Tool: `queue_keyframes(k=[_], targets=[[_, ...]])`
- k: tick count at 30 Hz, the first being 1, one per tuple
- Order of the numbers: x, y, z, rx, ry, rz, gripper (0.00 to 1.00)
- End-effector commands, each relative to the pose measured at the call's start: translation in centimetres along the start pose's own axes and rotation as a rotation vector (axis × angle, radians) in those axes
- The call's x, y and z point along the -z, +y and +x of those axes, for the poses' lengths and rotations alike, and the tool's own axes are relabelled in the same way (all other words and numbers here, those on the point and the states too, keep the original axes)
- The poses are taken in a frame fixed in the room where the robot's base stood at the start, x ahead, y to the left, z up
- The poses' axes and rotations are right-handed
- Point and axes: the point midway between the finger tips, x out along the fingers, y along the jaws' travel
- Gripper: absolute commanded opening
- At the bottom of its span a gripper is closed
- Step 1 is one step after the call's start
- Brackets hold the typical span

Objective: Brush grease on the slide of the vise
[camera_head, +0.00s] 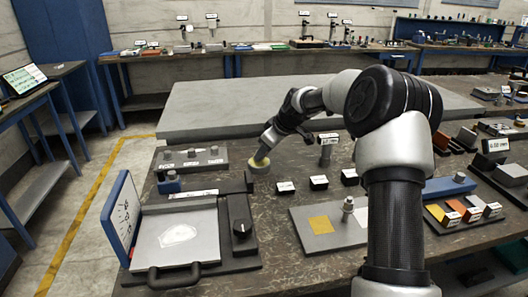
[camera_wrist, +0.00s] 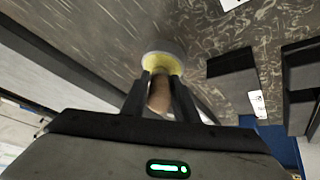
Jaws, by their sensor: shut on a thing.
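A short round grey pot with yellow grease (camera_head: 259,168) stands on the dark bench, left of centre in the head view. In the wrist view the yellow grease (camera_wrist: 162,60) shows beyond my fingertips. My gripper (camera_head: 268,148) is over the pot, pointing down and tilted. In the wrist view my gripper (camera_wrist: 160,92) is shut on a brown handle (camera_wrist: 160,98), which looks like the brush. The brush's far end reaches the pot; its bristles are hidden. No vise is clearly recognisable. A low blue block (camera_head: 170,184) sits left of the pot, and a long blue piece (camera_head: 448,187) lies at right.
Small black labelled blocks (camera_head: 318,183) stand right of the pot. A grey plate (camera_head: 330,228) with a yellow square is nearer. A tray (camera_head: 178,238) with a blue upright gauge is at front left. A raised grey slab (camera_head: 240,105) lies behind.

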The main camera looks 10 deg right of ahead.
Motion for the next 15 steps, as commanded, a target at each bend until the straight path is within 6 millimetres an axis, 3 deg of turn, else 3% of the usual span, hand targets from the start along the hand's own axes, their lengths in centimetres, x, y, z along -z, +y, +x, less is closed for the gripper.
queue_keyframes(k=[5, 15], targets=[[0.1, 0.0, -0.2, 0.002, -0.002, 0.000, 0.05], [1.6, 0.4, -2.5, 0.001, -0.001, 0.000, 0.05]])
